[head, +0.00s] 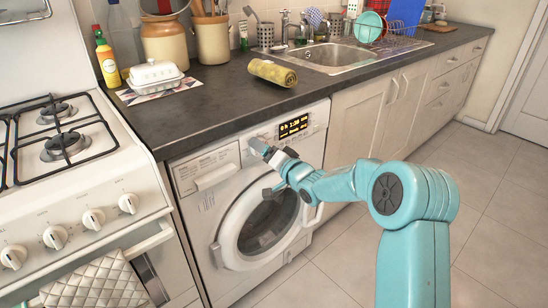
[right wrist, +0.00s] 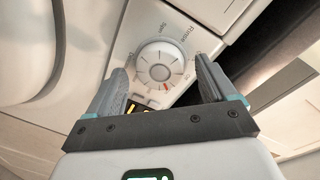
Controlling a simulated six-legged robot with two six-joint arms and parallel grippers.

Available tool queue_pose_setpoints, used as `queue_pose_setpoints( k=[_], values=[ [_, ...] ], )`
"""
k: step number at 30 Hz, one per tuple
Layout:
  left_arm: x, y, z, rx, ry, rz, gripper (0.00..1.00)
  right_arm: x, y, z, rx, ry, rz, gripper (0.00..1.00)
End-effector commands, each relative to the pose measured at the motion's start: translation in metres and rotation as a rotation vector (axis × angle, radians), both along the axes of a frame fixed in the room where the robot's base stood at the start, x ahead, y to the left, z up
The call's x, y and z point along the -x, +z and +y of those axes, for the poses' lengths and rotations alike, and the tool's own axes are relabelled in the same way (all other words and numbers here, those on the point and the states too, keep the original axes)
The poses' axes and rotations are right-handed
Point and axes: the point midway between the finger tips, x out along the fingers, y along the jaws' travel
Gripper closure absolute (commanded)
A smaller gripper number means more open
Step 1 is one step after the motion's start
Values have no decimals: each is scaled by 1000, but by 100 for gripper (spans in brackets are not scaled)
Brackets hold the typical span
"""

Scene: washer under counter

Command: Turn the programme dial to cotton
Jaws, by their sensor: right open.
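The white washing machine (head: 205,214) stands under the counter with its round door shut. Its programme dial (right wrist: 160,66) is a round white knob with a red mark on its rim, pointing toward the bottom of the right wrist view. In the head view my right gripper (head: 262,150) is at the control panel and largely hides the dial. My left gripper is out of view.
The lit display (head: 293,126) is right of the dial, and the detergent drawer (head: 215,175) is to its left. The counter edge overhangs above. A stove (head: 75,190) stands left, cabinets (head: 355,120) right. The floor in front is clear.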

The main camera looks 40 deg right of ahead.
Motion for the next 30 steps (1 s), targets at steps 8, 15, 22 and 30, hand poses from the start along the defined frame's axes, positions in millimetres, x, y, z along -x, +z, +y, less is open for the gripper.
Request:
queue_pose_setpoints(
  k=[8, 15, 22, 30],
  values=[
    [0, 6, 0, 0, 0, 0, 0, 56, 5, -2, -2, -3, 3, 16],
    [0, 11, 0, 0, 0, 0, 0, 118, 8, -2, 0, -4, 2, 16],
    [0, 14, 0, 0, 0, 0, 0, 153, 9, -2, 0, -2, 1, 16],
    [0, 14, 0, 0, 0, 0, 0, 161, 9, -2, -1, 0, 0, 16]
  ],
)
